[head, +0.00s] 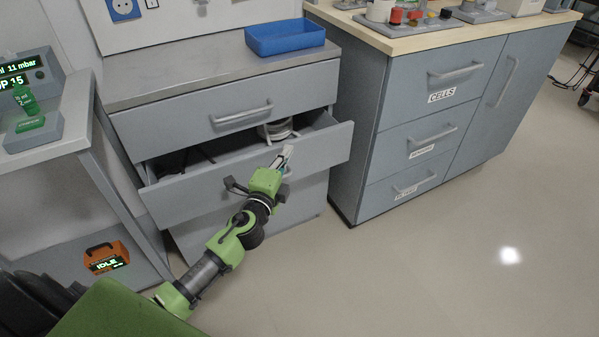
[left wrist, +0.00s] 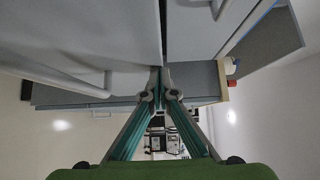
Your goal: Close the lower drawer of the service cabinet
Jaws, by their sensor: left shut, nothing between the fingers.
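The service cabinet (head: 222,75) is grey and stands against the wall in the head view. Its upper drawer (head: 180,125) is shut. The drawer below it (head: 185,198) is pulled out, with its front well ahead of the cabinet face and a gap above it. A white coiled item (head: 278,130) and dark items show inside. My left gripper (head: 285,153) is shut and empty, close to the upper part of the pulled-out front, right of its middle. I cannot tell whether it touches. My arm hides part of that front. The shut fingers also show in the left wrist view (left wrist: 160,82).
A blue tray (head: 285,38) stands on the cabinet top. A bench with labelled drawers (head: 415,135) is close on the right. A side table with a green-lit device (head: 35,130) and an orange unit (head: 105,257) stand left. The floor at right is clear.

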